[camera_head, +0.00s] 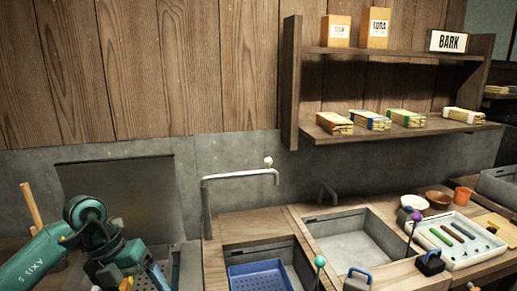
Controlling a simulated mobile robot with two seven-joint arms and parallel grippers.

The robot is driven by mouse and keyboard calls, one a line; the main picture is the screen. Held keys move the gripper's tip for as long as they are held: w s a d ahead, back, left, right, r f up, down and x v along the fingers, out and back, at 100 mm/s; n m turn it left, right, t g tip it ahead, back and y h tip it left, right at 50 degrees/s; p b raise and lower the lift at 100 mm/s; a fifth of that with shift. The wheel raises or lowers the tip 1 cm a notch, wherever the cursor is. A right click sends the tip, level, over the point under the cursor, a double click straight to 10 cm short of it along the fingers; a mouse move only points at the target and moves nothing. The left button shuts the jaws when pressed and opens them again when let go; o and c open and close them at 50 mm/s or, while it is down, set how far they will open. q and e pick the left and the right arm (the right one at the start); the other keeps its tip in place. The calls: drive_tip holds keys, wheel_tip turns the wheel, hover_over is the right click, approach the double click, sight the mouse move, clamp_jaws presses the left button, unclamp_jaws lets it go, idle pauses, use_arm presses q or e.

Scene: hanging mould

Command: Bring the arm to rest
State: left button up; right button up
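My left arm (85,245), teal with dark joints, comes in from the lower left and bends down at its wrist. Its wrist (118,262) reaches the bottom edge of the picture, in front of a grey upright panel (120,188). The fingertips do not show clearly, so I cannot tell if that gripper is open or holds anything. My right arm and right gripper are not in view.
A counter holds two sunken basins, the left with a blue crate (262,277), the right bare (350,245). A bent metal pipe (240,177) stands behind. A white tray (462,262) of tools lies right. A shelf (400,130) with bundles and boxes hangs above.

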use_arm(q)
drive_tip(key=s+d+n+t+h+b, duration=0.1)
drive_tip(key=s+d+h, duration=0.2)
drive_tip(key=d+h, duration=0.5)
drive_tip(key=s+d+n+h+b, duration=0.1)
drive_tip(key=s+d+h, duration=0.3)
drive_tip(key=d, duration=0.7)
drive_tip(key=w+a+f+n+t+y+b, duration=0.1)
drive_tip(key=a+f+n+t+y, duration=0.25)
drive_tip(key=n+t, duration=0.6)
drive_tip(key=w+a+f+n+t+y, duration=0.25)
drive_tip(key=f+n+t, duration=0.35)
drive_tip(key=n, duration=0.6)
drive_tip(key=s+a+f+n+g+y+b, duration=0.1)
drive_tip(key=s+a+f+n+g+y, duration=0.2)
drive_tip(key=s+f+n, duration=0.6)
drive_tip(key=s+f+g+y, duration=0.2)
drive_tip(key=s+f+y, duration=0.1)
drive_tip(key=f, duration=0.3)
drive_tip(key=shift+s+a+g, duration=0.15)
drive_tip(key=shift+s+g, duration=0.15)
drive_tip(key=shift+g, duration=0.05)
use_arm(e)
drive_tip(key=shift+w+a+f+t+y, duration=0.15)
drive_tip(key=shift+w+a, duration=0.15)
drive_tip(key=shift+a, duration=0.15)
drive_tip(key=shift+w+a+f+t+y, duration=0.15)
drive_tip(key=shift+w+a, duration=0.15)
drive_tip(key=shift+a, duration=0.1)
